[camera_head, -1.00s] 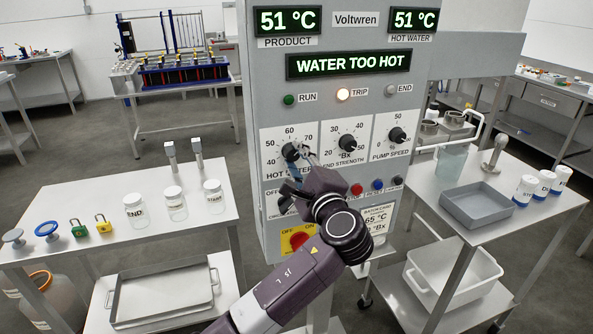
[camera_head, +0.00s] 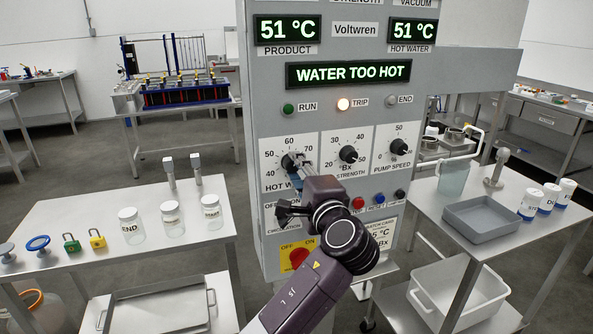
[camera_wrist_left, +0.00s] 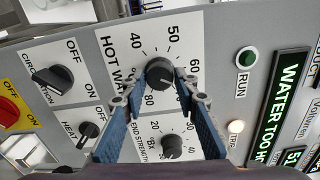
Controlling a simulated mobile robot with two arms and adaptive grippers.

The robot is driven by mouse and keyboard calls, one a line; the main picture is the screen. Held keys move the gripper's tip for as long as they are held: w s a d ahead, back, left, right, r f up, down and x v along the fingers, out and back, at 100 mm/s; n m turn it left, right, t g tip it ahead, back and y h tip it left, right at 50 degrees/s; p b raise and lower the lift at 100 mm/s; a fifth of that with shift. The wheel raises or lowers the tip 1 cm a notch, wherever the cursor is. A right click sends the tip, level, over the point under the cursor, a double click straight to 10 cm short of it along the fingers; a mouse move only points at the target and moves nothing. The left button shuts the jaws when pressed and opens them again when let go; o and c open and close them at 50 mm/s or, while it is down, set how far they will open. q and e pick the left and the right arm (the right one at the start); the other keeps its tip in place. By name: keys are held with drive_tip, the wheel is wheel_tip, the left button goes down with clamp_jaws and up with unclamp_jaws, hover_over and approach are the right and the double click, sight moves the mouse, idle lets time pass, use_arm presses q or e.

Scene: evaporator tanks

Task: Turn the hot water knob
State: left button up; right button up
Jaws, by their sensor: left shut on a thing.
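The hot water knob (camera_head: 290,161) is a black round knob on the grey control panel, on a white dial plate marked from 40 upward. It also shows in the left wrist view (camera_wrist_left: 160,73). My left gripper (camera_head: 297,171) reaches it from below right and is shut on it. In the left wrist view my blue-padded fingers (camera_wrist_left: 162,89) stand on either side of the knob. The arm hides part of the dial and its label. The hot water display (camera_head: 413,31) reads 51 °C, and a lower display (camera_head: 348,73) reads WATER TOO HOT. My right gripper is not in view.
The strength knob (camera_head: 348,154) and pump speed knob (camera_head: 399,146) are close on the right. The red and yellow switch (camera_head: 299,258) is below. A table with jars (camera_head: 172,219) stands at left; one with a grey tray (camera_head: 481,219) stands at right.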

use_arm(q)
drive_tip(key=o, duration=1.1)
drive_tip(key=shift+o, duration=0.2)
